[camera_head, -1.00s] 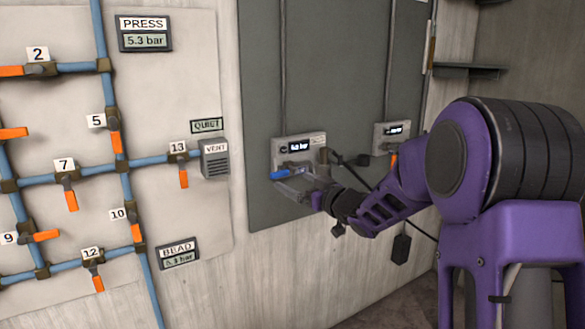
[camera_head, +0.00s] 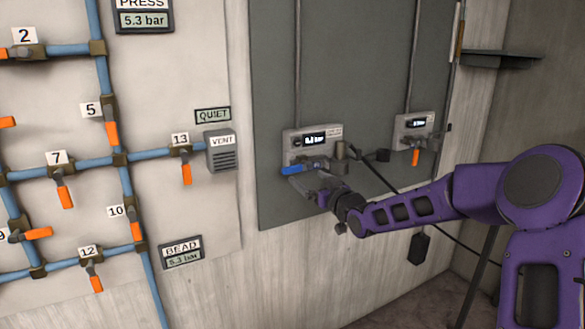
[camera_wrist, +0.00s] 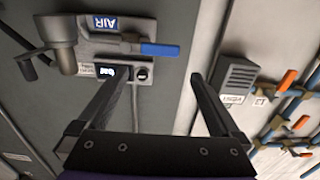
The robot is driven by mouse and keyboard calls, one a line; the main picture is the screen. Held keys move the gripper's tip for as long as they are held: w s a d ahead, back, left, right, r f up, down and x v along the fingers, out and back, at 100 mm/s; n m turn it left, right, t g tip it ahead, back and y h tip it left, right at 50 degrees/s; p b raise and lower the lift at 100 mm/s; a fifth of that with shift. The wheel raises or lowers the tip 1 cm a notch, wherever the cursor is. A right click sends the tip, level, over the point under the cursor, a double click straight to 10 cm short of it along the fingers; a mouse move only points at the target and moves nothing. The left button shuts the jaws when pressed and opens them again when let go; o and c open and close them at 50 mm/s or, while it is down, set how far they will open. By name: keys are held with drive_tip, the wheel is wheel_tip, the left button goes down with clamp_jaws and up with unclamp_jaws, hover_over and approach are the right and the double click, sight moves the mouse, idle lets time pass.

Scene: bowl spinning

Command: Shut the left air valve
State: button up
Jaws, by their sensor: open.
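The left air valve is on the left grey wall unit (camera_head: 328,135). Its blue handle (camera_head: 292,170) lies about level and points left. The handle also shows in the wrist view (camera_wrist: 160,49), sticking out sideways from the valve beside an AIR label (camera_wrist: 104,23). My gripper (camera_head: 306,181) is open just below the handle in the head view. In the wrist view my gripper (camera_wrist: 158,76) has its two fingers apart, with nothing between them. The handle is beyond the fingertips; I cannot tell whether they touch it. My gripper partly covers the unit's lower part.
A second wall unit (camera_head: 415,127) with a downward orange handle (camera_head: 416,157) is to the right. A dark cable (camera_head: 385,180) runs down to the right. A pipe panel with several orange-handled valves and a VENT box (camera_head: 221,152) is at the left.

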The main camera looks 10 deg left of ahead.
sight(293, 167)
drive_tip(key=x, duration=1)
drive_tip(key=shift+w+a, duration=0.2)
drive_tip(key=shift+w, duration=0.05)
clamp_jaws()
